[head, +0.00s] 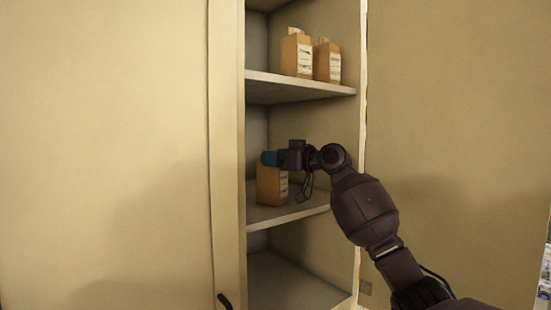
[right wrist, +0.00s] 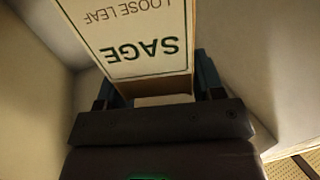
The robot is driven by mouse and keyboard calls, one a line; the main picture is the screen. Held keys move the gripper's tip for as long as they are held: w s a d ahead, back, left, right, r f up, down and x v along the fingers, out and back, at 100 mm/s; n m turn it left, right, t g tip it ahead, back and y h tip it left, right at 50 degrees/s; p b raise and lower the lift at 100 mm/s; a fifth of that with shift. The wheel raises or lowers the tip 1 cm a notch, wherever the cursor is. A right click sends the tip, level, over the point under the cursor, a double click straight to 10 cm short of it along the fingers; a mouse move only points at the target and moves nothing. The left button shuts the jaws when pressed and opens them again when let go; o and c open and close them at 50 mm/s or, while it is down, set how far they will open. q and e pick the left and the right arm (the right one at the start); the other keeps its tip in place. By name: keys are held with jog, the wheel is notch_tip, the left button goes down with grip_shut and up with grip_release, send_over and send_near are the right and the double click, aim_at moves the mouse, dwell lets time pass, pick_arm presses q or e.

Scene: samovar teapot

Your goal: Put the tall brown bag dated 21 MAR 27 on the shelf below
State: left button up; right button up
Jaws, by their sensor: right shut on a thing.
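A brown bag (head: 270,188) is upright at the middle shelf of the cabinet. My right gripper (head: 270,158) is shut on its top. In the right wrist view the bag's label (right wrist: 140,45) reads SAGE and LOOSE LEAF, upside down, between the fingers (right wrist: 155,88). No date can be read on it. The bag's base is at the middle shelf (head: 300,211); I cannot tell if it touches or hangs just above. Two other brown bags, a left one (head: 290,56) and a right one (head: 327,63), stand on the upper shelf (head: 290,90). My left gripper is not in view.
The upper shelf is close above my right gripper. The cabinet's right wall is beside my arm. A closed-looking cream panel (head: 110,150) with a dark handle (head: 225,301) is at the left. The bottom compartment (head: 285,285) looks empty. The middle shelf's right part is bare.

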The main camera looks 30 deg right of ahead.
jog(key=o, duration=1.3)
jog(key=shift+f, duration=0.1)
jog(key=shift+c, duration=0.2)
jog(key=b+v, duration=0.2)
jog(key=v, duration=1)
